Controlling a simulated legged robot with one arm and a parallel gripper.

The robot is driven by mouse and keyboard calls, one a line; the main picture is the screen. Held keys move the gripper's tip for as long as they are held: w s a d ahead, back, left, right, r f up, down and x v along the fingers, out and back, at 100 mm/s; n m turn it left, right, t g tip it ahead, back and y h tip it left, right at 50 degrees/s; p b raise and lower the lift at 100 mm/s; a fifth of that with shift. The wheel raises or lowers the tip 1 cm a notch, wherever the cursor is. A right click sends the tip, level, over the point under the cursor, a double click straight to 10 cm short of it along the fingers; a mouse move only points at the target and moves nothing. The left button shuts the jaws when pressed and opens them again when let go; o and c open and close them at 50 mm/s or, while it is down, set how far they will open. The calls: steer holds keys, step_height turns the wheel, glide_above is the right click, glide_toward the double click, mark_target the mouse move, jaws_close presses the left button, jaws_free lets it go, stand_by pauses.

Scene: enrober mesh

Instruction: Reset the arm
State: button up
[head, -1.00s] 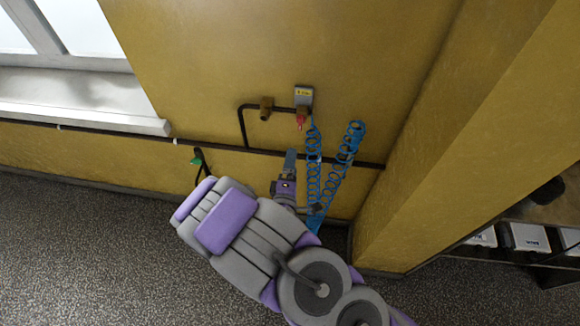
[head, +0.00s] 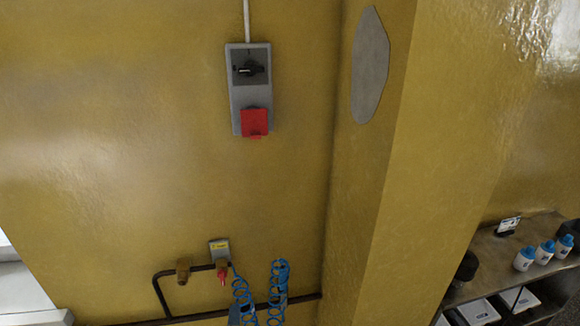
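My arm is almost wholly out of the head view.
The yellow wall carries a grey switch box (head: 250,90) with a red lower part. Below are a dark pipe (head: 160,292), brass fittings (head: 183,270) and a second blue coil (head: 278,290). A yellow pillar (head: 375,170) juts out; shelves (head: 500,270) with bottles stand right.

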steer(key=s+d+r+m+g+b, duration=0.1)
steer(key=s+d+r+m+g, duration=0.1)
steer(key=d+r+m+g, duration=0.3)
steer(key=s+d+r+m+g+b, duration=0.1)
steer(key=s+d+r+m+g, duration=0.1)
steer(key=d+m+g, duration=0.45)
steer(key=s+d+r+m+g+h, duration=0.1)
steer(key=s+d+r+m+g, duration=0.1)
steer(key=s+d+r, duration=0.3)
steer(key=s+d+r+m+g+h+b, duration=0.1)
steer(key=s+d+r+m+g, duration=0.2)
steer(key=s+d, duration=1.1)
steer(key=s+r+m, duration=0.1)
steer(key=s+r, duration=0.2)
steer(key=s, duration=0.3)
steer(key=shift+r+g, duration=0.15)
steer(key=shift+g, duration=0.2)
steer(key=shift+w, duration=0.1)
